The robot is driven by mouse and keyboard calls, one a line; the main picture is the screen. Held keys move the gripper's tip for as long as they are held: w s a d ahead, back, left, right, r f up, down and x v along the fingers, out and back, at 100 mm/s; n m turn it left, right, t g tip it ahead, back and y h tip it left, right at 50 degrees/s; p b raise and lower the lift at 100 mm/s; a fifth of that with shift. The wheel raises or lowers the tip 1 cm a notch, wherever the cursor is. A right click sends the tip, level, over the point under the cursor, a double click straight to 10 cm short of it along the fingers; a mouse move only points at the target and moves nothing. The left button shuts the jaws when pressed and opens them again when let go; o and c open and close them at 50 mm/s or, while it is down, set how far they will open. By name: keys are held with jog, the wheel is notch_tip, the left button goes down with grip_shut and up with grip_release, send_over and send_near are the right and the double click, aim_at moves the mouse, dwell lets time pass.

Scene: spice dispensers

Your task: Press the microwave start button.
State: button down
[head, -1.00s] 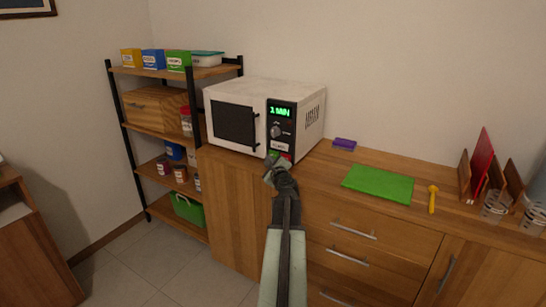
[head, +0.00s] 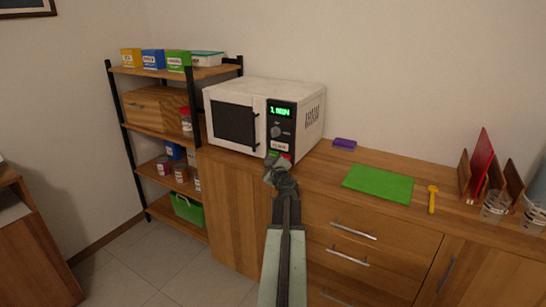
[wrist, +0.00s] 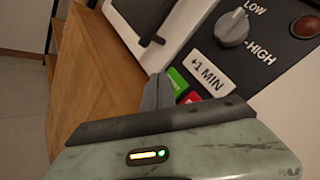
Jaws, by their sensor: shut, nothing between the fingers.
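The white microwave (head: 228,88) stands on the wooden counter, with a dark door window on its left and a dark control panel with a lit green display (head: 281,110) on its right. The green start button (wrist: 177,82) is at the panel's bottom, beside a red button (wrist: 192,98) and below the white "+1 MIN" button (wrist: 208,73). My gripper (head: 272,172) is shut and empty, just in front of the panel's lower edge. In the wrist view, my fingertips (wrist: 157,92) are close to the green button's left side. I cannot tell whether they touch it.
A shelf rack (head: 150,130) with boxes and jars stands left of the microwave. A purple block (head: 344,143), a green board (head: 379,184) and a yellow tool (head: 432,200) lie on the counter to the right. The counter between them is clear.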

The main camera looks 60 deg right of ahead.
jog(key=shift+d, duration=0.4)
jog(key=shift+d, duration=0.4)
dwell(0.4)
dwell(0.4)
jog(key=shift+a, duration=0.8)
jog(key=shift+a, duration=0.1)
jog(key=a, duration=0.4)
jog(key=shift+a, duration=0.4)
